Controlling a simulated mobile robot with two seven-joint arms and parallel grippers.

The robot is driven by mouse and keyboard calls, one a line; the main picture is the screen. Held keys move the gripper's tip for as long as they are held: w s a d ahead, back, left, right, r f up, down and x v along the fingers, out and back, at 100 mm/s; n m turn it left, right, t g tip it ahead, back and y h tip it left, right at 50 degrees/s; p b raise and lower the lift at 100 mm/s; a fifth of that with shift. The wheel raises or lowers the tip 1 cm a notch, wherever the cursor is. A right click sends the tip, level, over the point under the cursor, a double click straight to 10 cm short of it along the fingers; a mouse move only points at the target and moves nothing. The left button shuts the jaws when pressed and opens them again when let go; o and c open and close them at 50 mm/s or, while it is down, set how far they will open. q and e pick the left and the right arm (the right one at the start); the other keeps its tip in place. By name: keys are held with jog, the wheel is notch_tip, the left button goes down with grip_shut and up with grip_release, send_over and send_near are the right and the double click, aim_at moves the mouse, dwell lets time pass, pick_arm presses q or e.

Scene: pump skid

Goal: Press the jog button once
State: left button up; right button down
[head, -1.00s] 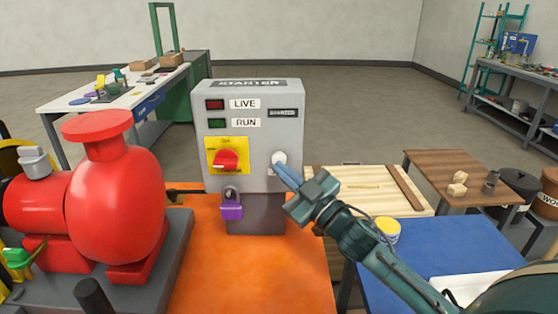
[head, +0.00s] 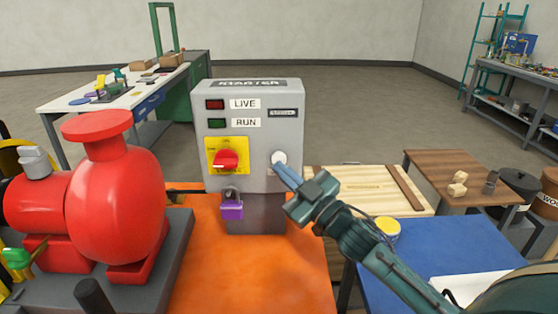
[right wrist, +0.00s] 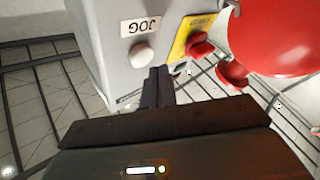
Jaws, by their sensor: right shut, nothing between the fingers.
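The grey starter box (head: 262,135) stands on the orange surface. Its jog button is a round white knob (head: 279,157) on the right of the front face. In the right wrist view the same white button (right wrist: 142,56) sits below a JOG label (right wrist: 142,26). My right gripper (head: 281,171) is shut and empty, its fingertips close to the button in the head view. In the right wrist view the fingertips (right wrist: 158,72) are beside the button, and I cannot tell whether they touch the box. My left gripper is not in view.
A red rotary switch (head: 226,160) on a yellow plate and a purple padlock (head: 231,208) are on the box's left side. The red pump (head: 110,205) stands to the left. A blue surface (head: 430,250) lies at the right.

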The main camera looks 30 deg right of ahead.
jog(key=shift+w+d, duration=0.1)
dwell(0.4)
jog(key=shift+w+d, duration=0.1)
jog(key=shift+w, duration=0.2)
jog(key=shift+w+d, duration=0.2)
jog(key=shift+w, duration=0.2)
dwell(0.6)
dwell(0.4)
jog(key=shift+s+a+p, duration=0.35)
jog(key=shift+s+p, duration=0.1)
jog(key=shift+s, duration=0.35)
jog(key=s, duration=0.1)
jog(key=s+a, duration=0.1)
jog(key=s, duration=0.1)
jog(key=s+a+p, duration=0.1)
jog(key=shift+s+a, duration=0.1)
jog(key=shift+s, duration=0.2)
dwell(0.6)
